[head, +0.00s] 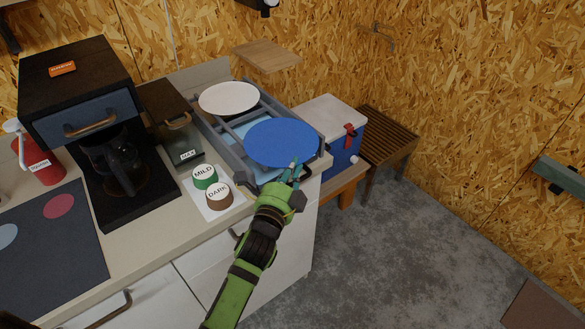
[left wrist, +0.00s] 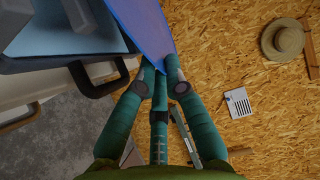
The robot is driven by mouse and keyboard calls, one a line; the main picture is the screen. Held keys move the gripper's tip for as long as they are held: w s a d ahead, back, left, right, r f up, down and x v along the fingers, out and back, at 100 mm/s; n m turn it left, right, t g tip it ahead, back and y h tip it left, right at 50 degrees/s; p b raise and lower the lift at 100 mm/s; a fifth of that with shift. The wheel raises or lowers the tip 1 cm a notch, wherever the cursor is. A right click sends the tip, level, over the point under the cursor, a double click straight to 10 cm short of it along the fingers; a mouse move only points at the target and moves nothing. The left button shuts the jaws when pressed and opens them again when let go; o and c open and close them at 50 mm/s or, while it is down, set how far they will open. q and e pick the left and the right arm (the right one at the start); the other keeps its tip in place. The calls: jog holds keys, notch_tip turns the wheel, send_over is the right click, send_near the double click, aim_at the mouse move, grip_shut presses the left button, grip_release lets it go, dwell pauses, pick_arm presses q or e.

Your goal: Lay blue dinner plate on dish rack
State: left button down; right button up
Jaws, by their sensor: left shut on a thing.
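The blue dinner plate (head: 280,141) is over the near right part of the grey dish rack (head: 207,125), face up in the head view. I cannot tell whether it touches the rack. My left gripper (head: 293,172) is shut on the plate's near rim. In the left wrist view the plate (left wrist: 143,25) runs up from between the teal fingertips (left wrist: 160,80), with the dark rack edge (left wrist: 40,64) at its left. The plate hides part of the rack. My right gripper is not in view.
A white plate (head: 229,98) lies at the rack's far end. Left of the rack are a coffee machine (head: 112,165), a clear-fronted bin (head: 182,148), and green (head: 204,176) and brown (head: 219,195) lids. A blue cooler (head: 342,155) stands right of the rack.

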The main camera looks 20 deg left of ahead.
pick_arm(q)
jog(key=shift+f+b, duration=0.4)
jog(key=shift+f, duration=0.1)
jog(key=c, duration=1.2)
grip_release()
jog(key=shift+c, duration=0.2)
jog(key=shift+f, duration=0.1)
jog(key=shift+s, duration=0.15)
